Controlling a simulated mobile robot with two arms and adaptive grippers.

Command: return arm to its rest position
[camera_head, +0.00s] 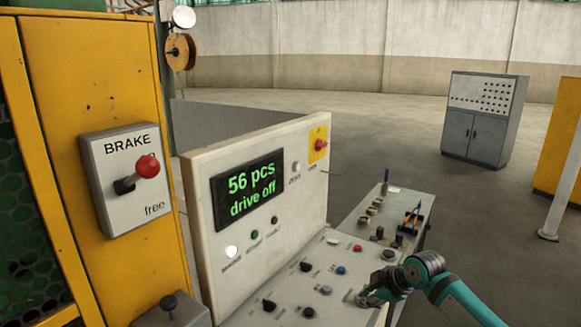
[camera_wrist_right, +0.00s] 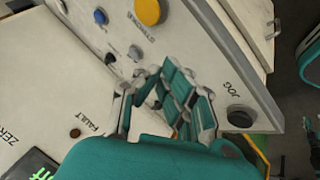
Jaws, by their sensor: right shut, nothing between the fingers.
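My right gripper (camera_head: 370,297) is shut and empty at the lower right part of the control desk, over its sloped panel (camera_head: 335,262). My teal right arm reaches in from the lower right corner. In the right wrist view the gripper's teal and grey fingers (camera_wrist_right: 168,92) are in front of the panel, between the FAULT and JOG labels; I cannot tell whether they touch it. A black knob (camera_wrist_right: 240,117) is beside the JOG label, right of the fingers. My left gripper is not in view.
The desk's display (camera_head: 250,190) reads "56 pcs drive off". A BRAKE box (camera_head: 120,205) with a red-knobbed lever (camera_head: 148,167) is on the yellow frame at left. A side console (camera_head: 372,232) stands behind the gripper. A grey cabinet (camera_head: 472,140) is farther back, with open floor around it.

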